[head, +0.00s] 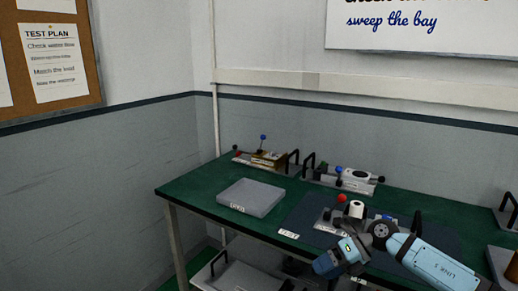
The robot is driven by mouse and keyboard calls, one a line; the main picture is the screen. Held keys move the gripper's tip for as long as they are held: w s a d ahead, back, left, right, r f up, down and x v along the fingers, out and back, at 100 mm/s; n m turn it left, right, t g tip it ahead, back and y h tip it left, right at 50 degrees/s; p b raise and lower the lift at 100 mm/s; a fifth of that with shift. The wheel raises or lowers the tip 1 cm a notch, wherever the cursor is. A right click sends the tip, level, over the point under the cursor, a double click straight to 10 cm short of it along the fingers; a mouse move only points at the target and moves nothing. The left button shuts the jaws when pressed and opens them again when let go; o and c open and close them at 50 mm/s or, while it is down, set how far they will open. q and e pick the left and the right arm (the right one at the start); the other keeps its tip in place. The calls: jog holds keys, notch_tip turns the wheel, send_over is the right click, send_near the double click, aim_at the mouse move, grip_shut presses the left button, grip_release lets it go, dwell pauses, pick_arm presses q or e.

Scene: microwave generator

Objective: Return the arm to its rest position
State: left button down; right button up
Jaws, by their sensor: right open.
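My right arm (425,262) comes in from the lower right, pale blue with a dark wrist joint. Its hand end, my right gripper (338,260), hangs over the front edge of the green table (190,188). The gripper is open, with nothing seen in it; its fingertips are small and hard to make out. It looks close to, and in front of, a metal fixture (326,222) with a red knob on a dark mat; I cannot tell whether they touch. My left gripper is out of view.
A grey flat box (252,197) lies on the table's left part. Fixtures with levers and knobs stand behind it (262,158) and at the back middle (350,179). More items stand at the right edge (508,213). A lower shelf (240,276) holds equipment. The table's front left corner is clear.

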jog(key=s+a+f+m+t+y, duration=0.3)
jog(key=s+a+m+t+y, duration=0.55)
jog(key=m, duration=0.55)
jog(key=s+d+f+m+t+h, duration=0.2)
jog(key=s+d+f+m+h, duration=0.3)
jog(key=s+f+m+h, duration=0.55)
jog(key=s+d+f+m+t+h, duration=0.1)
jog(key=s+d+f+m+h, duration=0.45)
jog(key=s+f+m, duration=0.6)
pick_arm(q)
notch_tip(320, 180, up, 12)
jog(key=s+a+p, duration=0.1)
jog(key=p, duration=1.3)
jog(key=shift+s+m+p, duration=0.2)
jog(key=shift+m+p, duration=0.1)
jog(key=shift+p, duration=0.1)
pick_arm(e)
notch_tip(320, 180, up, 16)
jog(key=m, duration=0.2)
jog(key=shift+d+f, duration=0.15)
jog(key=shift+d, duration=0.25)
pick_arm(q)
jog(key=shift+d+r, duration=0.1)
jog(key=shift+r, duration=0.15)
